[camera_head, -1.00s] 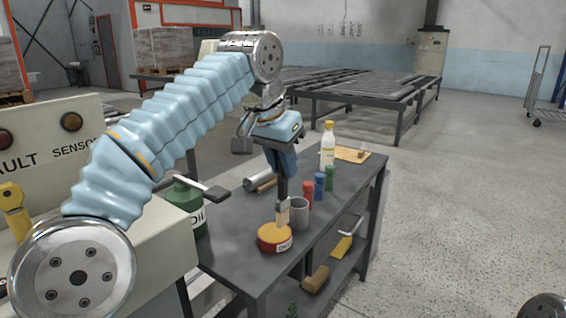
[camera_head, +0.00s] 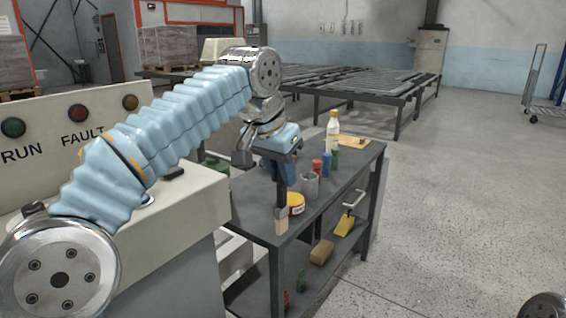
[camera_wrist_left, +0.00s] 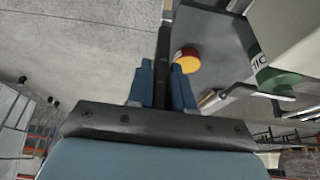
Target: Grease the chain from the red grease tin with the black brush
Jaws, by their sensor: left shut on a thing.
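My left gripper (camera_head: 283,176) is shut on the black brush (camera_head: 281,199), which hangs with its pale bristle end (camera_head: 281,222) down, near the bench's front edge. The red grease tin (camera_head: 297,208) has a yellow-orange top and stands on the dark bench, just behind and right of the brush in the head view. In the left wrist view the blue fingers (camera_wrist_left: 163,88) grip the dark brush handle (camera_wrist_left: 163,62), with the tin (camera_wrist_left: 186,60) right beside it. I cannot make out the chain. My right gripper is not in view.
A cream RUN/FAULT panel (camera_head: 75,125) is at left. The lower shelf holds a brown block (camera_head: 321,252). The floor at right is open.

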